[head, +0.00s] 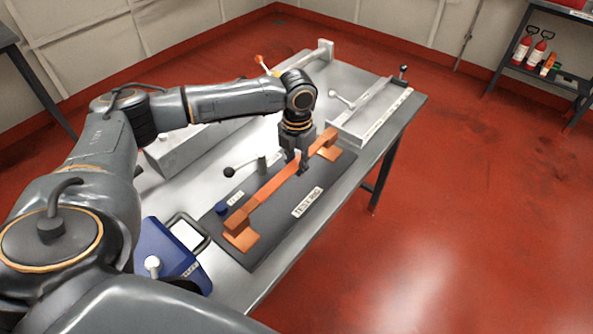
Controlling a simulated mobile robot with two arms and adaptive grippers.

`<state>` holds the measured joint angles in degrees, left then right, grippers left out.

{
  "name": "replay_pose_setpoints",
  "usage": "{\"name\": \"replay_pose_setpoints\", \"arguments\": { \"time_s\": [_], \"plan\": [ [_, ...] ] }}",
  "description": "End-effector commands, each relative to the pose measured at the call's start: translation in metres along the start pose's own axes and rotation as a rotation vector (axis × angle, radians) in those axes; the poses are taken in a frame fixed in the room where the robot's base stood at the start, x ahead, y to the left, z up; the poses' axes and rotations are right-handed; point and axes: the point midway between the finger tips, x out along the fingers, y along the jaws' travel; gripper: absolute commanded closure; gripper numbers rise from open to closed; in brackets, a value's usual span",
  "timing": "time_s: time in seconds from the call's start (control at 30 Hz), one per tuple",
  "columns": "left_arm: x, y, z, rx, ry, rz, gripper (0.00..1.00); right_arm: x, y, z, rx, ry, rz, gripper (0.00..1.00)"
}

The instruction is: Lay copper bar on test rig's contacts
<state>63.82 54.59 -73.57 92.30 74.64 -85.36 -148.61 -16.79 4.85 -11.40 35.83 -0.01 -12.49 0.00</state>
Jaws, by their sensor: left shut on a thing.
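The copper bar (272,188) is a long orange bar running diagonally over the test rig, a dark grey plate (273,229) with a white label. My left gripper (302,166) points down and is shut on the bar, right of its middle. One end of the bar is over the near copper contact (242,239). The other end is over the far copper contact (334,154). I cannot tell whether the bar touches the contacts or hovers just above them. The gripper hides a short part of the bar. My right gripper is not in view.
A lever with a black knob (229,171) stands behind the bar. A blue device (168,257) sits at the near left of the metal table (258,286). A grey fixture with a handle (372,117) is at the far right. Red floor lies open to the right.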

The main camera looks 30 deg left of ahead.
Motion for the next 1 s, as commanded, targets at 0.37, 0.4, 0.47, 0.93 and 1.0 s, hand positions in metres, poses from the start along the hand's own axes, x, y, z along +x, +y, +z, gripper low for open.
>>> {"name": "replay_pose_setpoints", "arguments": {
  "time_s": [0.37, 0.4, 0.47, 0.93, 1.0],
  "plan": [
    [0.031, 0.008, 0.009, 0.000, 0.000, 0.001, 1.00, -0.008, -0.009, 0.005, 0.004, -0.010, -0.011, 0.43],
    [0.035, 0.008, 0.009, 0.000, 0.000, 0.001, 1.00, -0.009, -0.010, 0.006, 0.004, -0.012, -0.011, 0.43],
    [0.040, 0.007, 0.009, 0.000, -0.002, 0.000, 1.00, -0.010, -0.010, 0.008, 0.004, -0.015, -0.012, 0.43],
    [0.046, 0.007, 0.008, 0.000, 0.000, 0.000, 0.65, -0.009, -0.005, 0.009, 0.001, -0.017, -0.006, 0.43],
    [0.046, 0.007, 0.008, 0.000, 0.000, 0.000, 0.56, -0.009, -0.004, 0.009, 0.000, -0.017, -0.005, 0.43]
  ]
}}
